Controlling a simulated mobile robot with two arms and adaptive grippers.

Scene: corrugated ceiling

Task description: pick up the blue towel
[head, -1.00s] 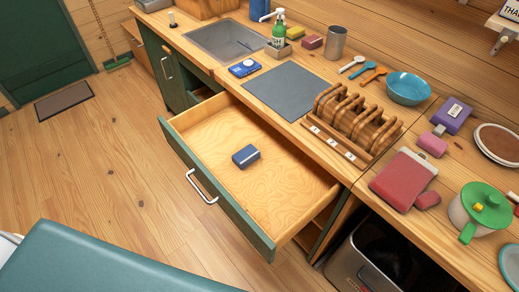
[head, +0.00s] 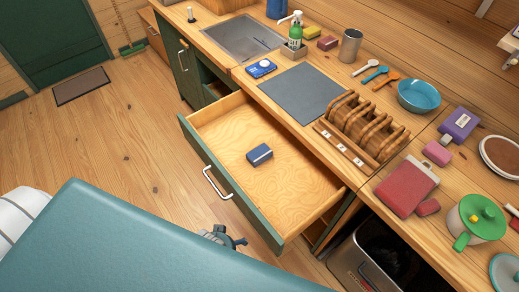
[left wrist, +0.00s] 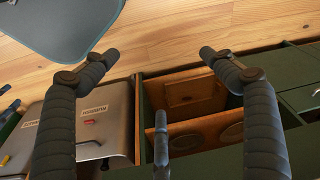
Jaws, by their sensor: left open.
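The blue towel looks like a small dark blue folded bundle (head: 259,155) with a pale stripe, lying on the floor of the open wooden drawer (head: 226,119) in the head view. My left gripper (head: 222,238) shows low in the head view, outside the drawer and below its green front, partly hidden by a large teal surface. In the left wrist view its dark fingers (left wrist: 158,56) are spread, with nothing between them. The towel is not seen in that view. My right gripper is not in view.
The teal surface (head: 150,245) fills the lower left. The drawer handle (head: 216,184) sticks out. The counter holds a grey mat (head: 300,93), wooden rack (head: 366,125), blue bowl (head: 418,96) and green-lidded pot (head: 478,217). A metal bin (head: 365,270) stands below.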

